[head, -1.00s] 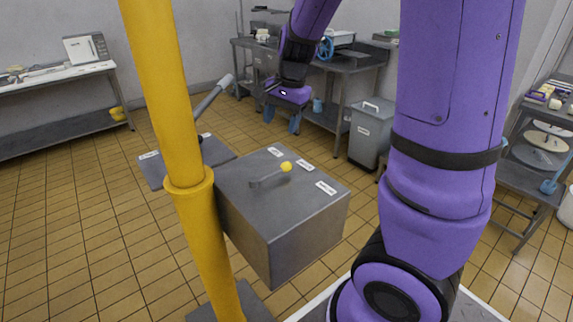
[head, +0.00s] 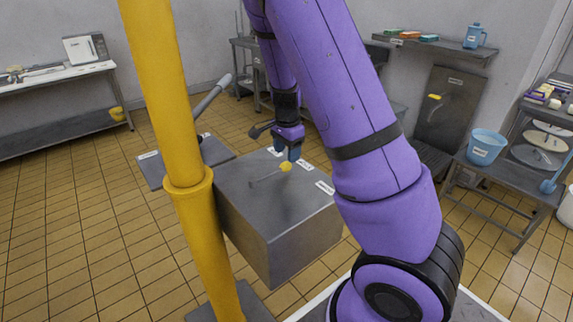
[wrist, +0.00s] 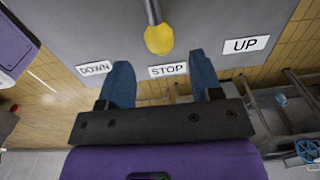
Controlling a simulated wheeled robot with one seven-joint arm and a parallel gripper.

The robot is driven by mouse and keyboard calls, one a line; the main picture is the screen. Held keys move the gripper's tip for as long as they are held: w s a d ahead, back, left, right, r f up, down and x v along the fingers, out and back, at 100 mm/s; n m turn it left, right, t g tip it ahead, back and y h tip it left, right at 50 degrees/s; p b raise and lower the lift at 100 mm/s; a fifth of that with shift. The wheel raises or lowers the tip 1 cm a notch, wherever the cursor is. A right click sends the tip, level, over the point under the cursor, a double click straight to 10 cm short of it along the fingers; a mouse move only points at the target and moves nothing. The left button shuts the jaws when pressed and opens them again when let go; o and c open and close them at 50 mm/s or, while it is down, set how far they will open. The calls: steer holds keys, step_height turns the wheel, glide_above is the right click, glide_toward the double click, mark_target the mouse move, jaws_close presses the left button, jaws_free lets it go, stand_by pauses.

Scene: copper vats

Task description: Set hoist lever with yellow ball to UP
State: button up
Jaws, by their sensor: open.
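The hoist lever is a thin grey rod (head: 265,178) on top of a grey box (head: 262,222), ending in a yellow ball (head: 286,167). In the wrist view, the yellow ball (wrist: 159,39) points at the STOP label (wrist: 168,70). The DOWN label (wrist: 95,68) is left of it and the UP label (wrist: 246,45) right. My gripper (head: 291,156) points down over the box's label side, close to the ball. In the wrist view, its open blue fingers (wrist: 160,62) are empty, with the ball beyond their tips and sideways between them. I cannot tell whether they touch it.
A thick yellow post (head: 178,150) stands in front of the box's left side. Behind it, another grey lever (head: 212,95) rises from a low plate. A side table with a blue bucket (head: 486,146) is at right. Tiled floor at left is free.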

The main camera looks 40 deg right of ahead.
mark_target(286, 164)
steer(key=shift+f, duration=2.6)
steer(key=shift+c, duration=0.4)
steer(key=shift+w, duration=0.1)
jaws_close()
